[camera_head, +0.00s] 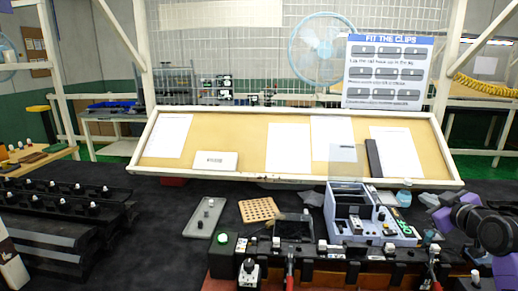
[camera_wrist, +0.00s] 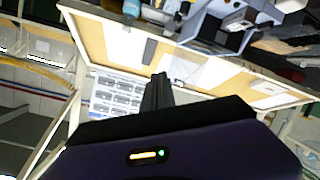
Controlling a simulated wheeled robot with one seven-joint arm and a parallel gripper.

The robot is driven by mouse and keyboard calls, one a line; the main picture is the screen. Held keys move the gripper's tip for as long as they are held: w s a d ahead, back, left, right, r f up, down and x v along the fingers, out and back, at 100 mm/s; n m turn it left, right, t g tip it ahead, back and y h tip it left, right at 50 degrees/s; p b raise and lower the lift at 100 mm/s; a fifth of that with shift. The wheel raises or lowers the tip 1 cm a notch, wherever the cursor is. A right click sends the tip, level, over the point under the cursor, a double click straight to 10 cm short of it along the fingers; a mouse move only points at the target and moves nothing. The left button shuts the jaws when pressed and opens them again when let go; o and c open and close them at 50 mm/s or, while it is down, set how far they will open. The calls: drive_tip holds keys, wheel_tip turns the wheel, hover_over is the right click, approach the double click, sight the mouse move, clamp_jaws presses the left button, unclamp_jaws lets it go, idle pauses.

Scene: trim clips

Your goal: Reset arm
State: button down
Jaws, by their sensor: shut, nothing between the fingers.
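My gripper (camera_wrist: 158,90) shows in the wrist view as dark fingers held together, with nothing visible between them. It points toward the tilted board and the sign, clear of any object. In the head view my purple and black arm is at the right edge, above the dark bench; the fingers cannot be made out there. The wrist view is turned over, with the bench things at the top.
A blue-grey organizer (camera_head: 345,222), a perforated tan block (camera_head: 258,209) and a grey tray (camera_head: 205,218) stand on the bench. A dark fixture rail (camera_head: 330,270) runs along the front. Black racks (camera_head: 50,235) are at left.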

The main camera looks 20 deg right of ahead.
drive_tip(key=s+a+f+m+t+h, duration=0.1)
drive_tip(key=s+a+f+m, duration=0.15)
drive_tip(key=a, duration=0.65)
drive_tip(key=s+a+f+m+t+h, duration=0.1)
drive_tip(key=s+a+f+m+t, duration=0.15)
drive_tip(key=a, duration=0.65)
drive_tip(key=s+a+f+m+h, duration=0.1)
drive_tip(key=s+a+f+m, duration=0.15)
drive_tip(key=a, duration=0.75)
drive_tip(key=s+a+f+n+y, duration=0.2)
drive_tip(key=s+a+y, duration=0.1)
drive_tip(key=s+a, duration=0.4)
drive_tip(key=s+a+f+n+g+y, duration=0.1)
drive_tip(key=s+a+f+n+y, duration=0.1)
drive_tip(key=s+a, duration=0.5)
drive_tip(key=s+a+f+n+y, duration=0.3)
drive_tip(key=s+a+y, duration=0.2)
drive_tip(key=s, duration=0.5)
drive_tip(key=shift+s+a+f+g, duration=0.25)
drive_tip(key=shift+s+a+g, duration=0.1)
drive_tip(key=shift+a, duration=0.7)
